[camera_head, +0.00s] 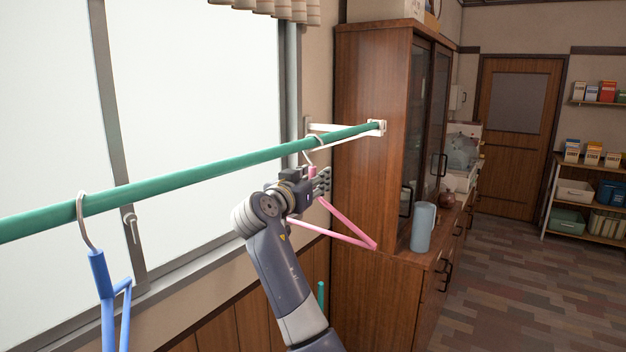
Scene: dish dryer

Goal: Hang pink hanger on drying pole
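The pink hanger (348,222) is at my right gripper (318,182), near the far end of the green drying pole (200,175). The fingers are closed around the hanger's upper part, just below its neck. The hanger's pale hook reaches up to the pole and appears to curve over it; whether it bears on the pole is too small to tell. The pink body hangs tilted to the lower right, and part of it is hidden behind my gripper and arm. My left gripper is not in view.
A blue hanger (100,280) hangs on the pole at the near left. A white bracket (376,128) holds the pole's far end beside the wooden cabinet (370,140). A light-blue pitcher (423,228) stands on the cabinet ledge. The window is behind the pole.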

